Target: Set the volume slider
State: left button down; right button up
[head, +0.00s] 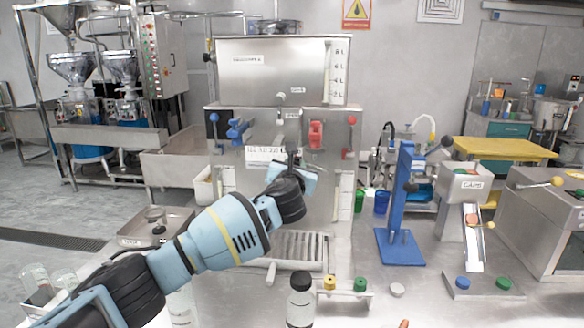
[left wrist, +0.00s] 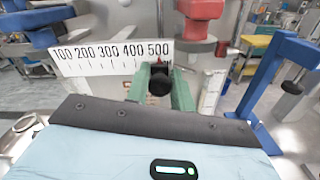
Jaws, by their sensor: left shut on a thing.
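The volume scale (head: 265,154) is a white plate on the front of the steel machine. In the left wrist view the scale (left wrist: 110,57) reads 100 to 500 from left to right. The slider's black knob (left wrist: 159,82) stands just below the 500 mark, with a small red part above it. My left gripper (left wrist: 158,88) has its two green fingers shut around the knob. In the head view my left gripper (head: 291,166) is at the right end of the scale and hides the knob. My right gripper is not in view.
A blue lever (head: 238,130) and a red valve (head: 316,134) sit above the scale. A blue press stand (head: 400,220) is to the right. A bottle with a black cap (head: 300,300) and a small rack (head: 343,292) stand in front of the machine.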

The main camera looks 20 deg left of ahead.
pick_arm(q)
jog(key=shift+d, duration=0.15)
jog(key=c, duration=1.2)
grip_release()
jog(key=shift+d, duration=0.15)
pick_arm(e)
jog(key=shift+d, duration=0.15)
pick_arm(q)
jog(key=p+v, duration=0.1)
jog(key=v, duration=0.6)
jog(key=shift+s+p, duration=0.35)
jog(key=shift+s, duration=0.05)
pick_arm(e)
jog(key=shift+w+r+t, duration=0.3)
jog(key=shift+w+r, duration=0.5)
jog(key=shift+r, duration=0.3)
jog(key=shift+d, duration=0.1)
